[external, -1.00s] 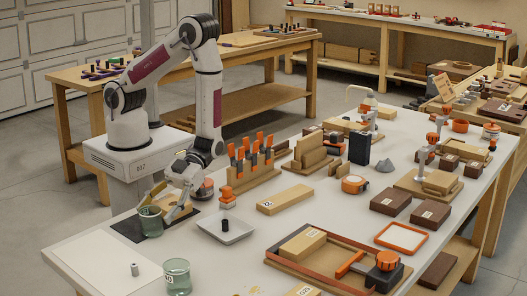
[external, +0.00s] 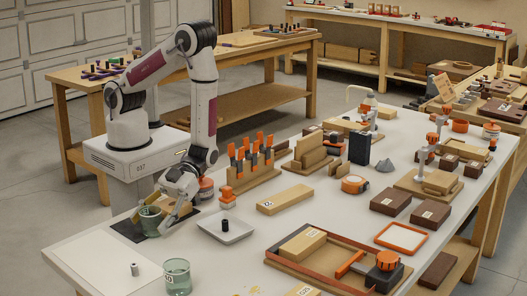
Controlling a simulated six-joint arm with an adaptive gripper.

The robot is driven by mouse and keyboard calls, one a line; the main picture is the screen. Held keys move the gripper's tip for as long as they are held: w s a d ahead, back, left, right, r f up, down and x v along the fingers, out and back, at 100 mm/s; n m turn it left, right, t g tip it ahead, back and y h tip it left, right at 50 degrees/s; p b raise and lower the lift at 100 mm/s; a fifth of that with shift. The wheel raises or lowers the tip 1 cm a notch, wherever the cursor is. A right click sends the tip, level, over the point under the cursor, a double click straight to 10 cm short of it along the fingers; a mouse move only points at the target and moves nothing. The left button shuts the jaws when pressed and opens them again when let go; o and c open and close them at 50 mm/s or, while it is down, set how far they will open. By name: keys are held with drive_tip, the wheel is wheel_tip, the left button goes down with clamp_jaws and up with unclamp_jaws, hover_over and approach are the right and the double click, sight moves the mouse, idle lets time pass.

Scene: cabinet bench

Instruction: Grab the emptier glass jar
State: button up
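One greenish glass jar (external: 150,225) stands upright on a dark mat (external: 127,227) at the left of the bench. The fill levels are hard to compare at this size. My gripper (external: 161,207) is low beside the first jar, with its tan fingers spread apart. One finger is behind the jar and the other is at its right side. I cannot tell whether either finger touches the glass.
A small grey cylinder (external: 135,270) stands on a white sheet left of the front jar. A white tray (external: 226,229) with a black piece and an orange-topped item (external: 206,190) stand right of my gripper.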

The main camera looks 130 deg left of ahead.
drive_tip(key=c, duration=1.2)
drive_tip(key=shift+o, duration=0.2)
drive_tip(key=shift+r, duration=0.35)
wheel_tip(320, 180, up, 9)
idle(0.6)
drive_tip(key=shift+r, duration=0.15)
idle(0.8)
